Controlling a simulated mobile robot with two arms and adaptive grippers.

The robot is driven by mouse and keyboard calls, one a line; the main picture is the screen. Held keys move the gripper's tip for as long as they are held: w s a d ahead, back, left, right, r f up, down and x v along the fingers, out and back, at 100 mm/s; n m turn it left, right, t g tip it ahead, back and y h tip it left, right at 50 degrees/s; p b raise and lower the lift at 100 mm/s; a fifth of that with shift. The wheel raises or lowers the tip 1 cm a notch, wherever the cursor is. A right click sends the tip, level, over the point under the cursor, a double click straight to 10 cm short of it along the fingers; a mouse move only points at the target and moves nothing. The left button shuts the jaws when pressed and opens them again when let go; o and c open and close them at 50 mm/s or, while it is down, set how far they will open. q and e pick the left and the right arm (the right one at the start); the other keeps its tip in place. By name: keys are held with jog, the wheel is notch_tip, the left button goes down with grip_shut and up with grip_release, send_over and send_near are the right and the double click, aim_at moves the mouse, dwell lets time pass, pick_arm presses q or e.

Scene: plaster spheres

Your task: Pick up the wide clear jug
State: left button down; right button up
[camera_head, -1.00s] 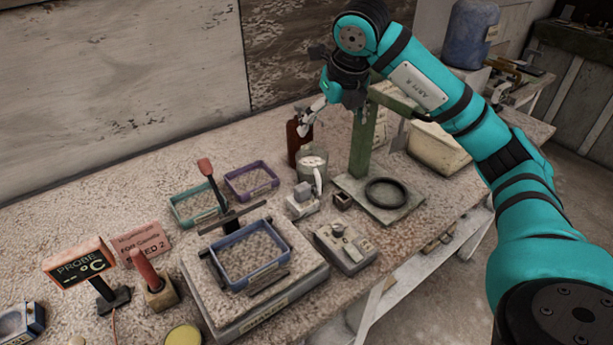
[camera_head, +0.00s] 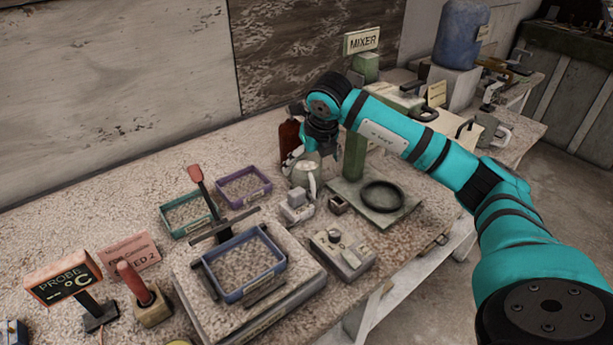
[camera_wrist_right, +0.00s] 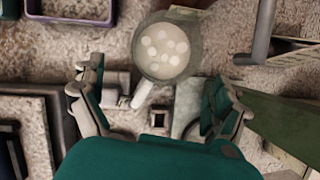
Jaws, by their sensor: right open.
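The wide clear jug (camera_head: 301,174) stands on the bench beside a dark red-brown bottle (camera_head: 289,138), partly hidden by my right gripper. In the right wrist view the jug (camera_wrist_right: 167,48) is seen from above, with several pale round balls inside. Its whitish handle (camera_wrist_right: 142,93) points down the picture, toward my gripper. My right gripper (camera_head: 312,153) is just above the jug in the head view. In the right wrist view the gripper (camera_wrist_right: 158,95) has its fingers spread wide, with the handle between them and nothing gripped. My left gripper is not in view.
A green stand (camera_head: 354,158) with a black ring (camera_head: 382,196) on its base is close on the right. A small grey box (camera_head: 342,254) and a blue tray (camera_head: 246,265) are in front. Purple (camera_head: 244,186) and teal (camera_head: 186,213) trays are on the left.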

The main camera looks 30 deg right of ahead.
aim_at(308, 166)
jog(key=w+f, duration=0.1)
jog(key=w+f+p, duration=0.1)
jog(key=f, duration=0.1)
jog(key=shift+w+d+f, duration=0.25)
jog(key=shift+w+d, duration=0.05)
jog(key=shift+d, duration=0.1)
jog(key=shift+w+f, duration=0.2)
jog(key=shift+f, duration=0.3)
jog(key=shift+r, duration=0.1)
jog(key=c, duration=1.6)
jog(key=shift+d, duration=0.1)
